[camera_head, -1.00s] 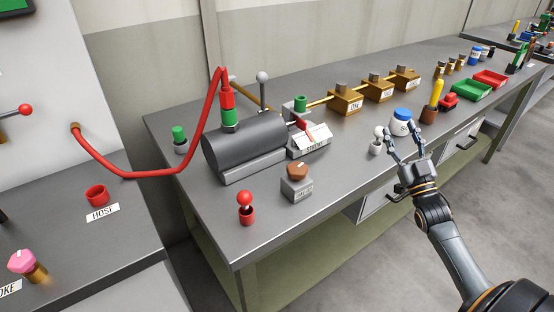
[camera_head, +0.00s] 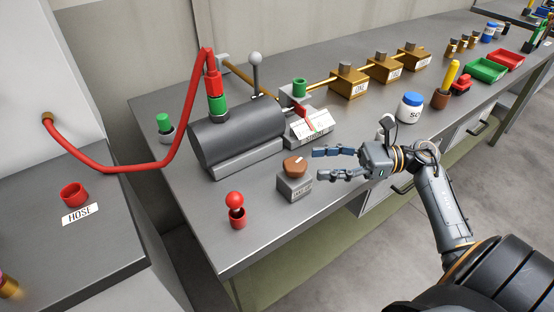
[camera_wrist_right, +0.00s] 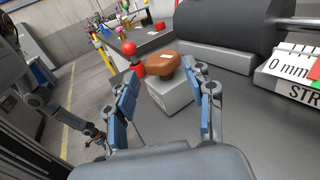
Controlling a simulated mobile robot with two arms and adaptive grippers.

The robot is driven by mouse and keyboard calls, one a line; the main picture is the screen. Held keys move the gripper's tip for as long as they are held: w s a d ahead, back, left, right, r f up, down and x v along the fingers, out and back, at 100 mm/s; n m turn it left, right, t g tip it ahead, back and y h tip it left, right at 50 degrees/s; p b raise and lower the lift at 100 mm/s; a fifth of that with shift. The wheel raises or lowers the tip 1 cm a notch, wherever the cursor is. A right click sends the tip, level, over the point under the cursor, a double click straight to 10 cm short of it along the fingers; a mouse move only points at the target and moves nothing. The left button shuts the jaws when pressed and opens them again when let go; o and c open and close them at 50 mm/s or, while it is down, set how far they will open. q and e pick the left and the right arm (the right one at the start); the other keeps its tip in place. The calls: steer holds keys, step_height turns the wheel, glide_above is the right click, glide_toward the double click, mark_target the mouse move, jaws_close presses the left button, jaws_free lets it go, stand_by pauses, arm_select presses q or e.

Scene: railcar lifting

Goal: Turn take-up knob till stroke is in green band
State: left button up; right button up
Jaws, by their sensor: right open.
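The take-up knob (camera_head: 295,166) is brown with a pale mark and sits on a grey labelled block (camera_head: 294,188) at the bench's front. My right gripper (camera_head: 318,164) is open and empty, just right of the knob, with its fingers pointing at it. In the right wrist view the knob (camera_wrist_right: 163,65) shows beyond and between the open fingers (camera_wrist_right: 168,95), apart from them. The stroke gauge (camera_head: 311,125) is a white scale with a red pointer beside the grey cylinder (camera_head: 238,135). The wrist view shows part of its scale, reading "0 mm" (camera_wrist_right: 291,66).
A red ball-topped lever (camera_head: 236,207) stands left of the knob. A red hose (camera_head: 130,166) runs to the cylinder's top. A white blue-lidded jar (camera_head: 409,110) and brass blocks (camera_head: 350,87) stand behind and to the right. The bench front edge is close.

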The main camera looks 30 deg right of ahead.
mark_target(282, 176)
steer(key=p+x, duration=0.2)
steer(key=x, duration=0.7)
steer(key=shift+w+a+r+p, duration=0.15)
steer(key=shift+w+a+p, duration=0.1)
steer(key=shift+p, duration=0.15)
steer(key=shift+w+a, duration=0.25)
steer(key=shift+a, duration=0.25)
steer(key=c, duration=1)
steer(key=shift+c, duration=0.5)
